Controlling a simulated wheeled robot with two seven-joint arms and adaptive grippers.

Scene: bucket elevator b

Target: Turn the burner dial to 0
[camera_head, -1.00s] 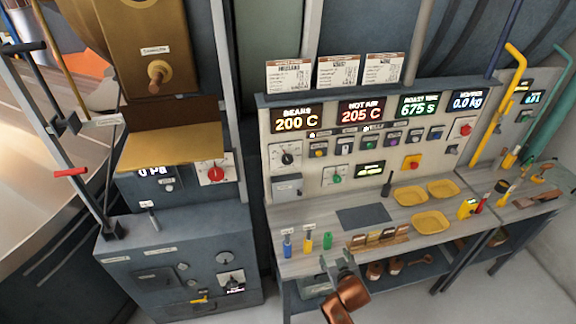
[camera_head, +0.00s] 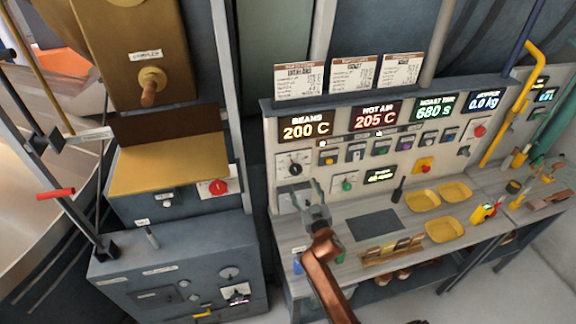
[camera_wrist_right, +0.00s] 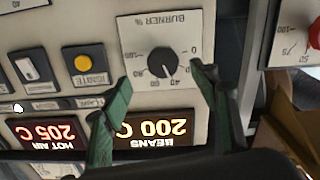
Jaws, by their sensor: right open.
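The burner dial (camera_head: 293,165) is a round black knob on a white plate at the left of the control panel. In the right wrist view the dial (camera_wrist_right: 163,62) appears upside down, under the label "BURNER %", with numbers around it. Its exact setting is hard to read. My right gripper (camera_head: 315,192) is in front of the panel, below and right of the dial in the head view. In the wrist view its green fingers (camera_wrist_right: 163,85) are spread wide, with the dial seen between them; they appear apart from it. The left gripper is out of view.
The ignite button (camera_wrist_right: 88,63) is beside the dial plate. The beans display (camera_head: 306,128) reads 200 C. A red knob (camera_head: 218,187) is on the machine to the left. Yellow trays (camera_head: 445,229) and a dark mat (camera_head: 373,224) lie on the bench.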

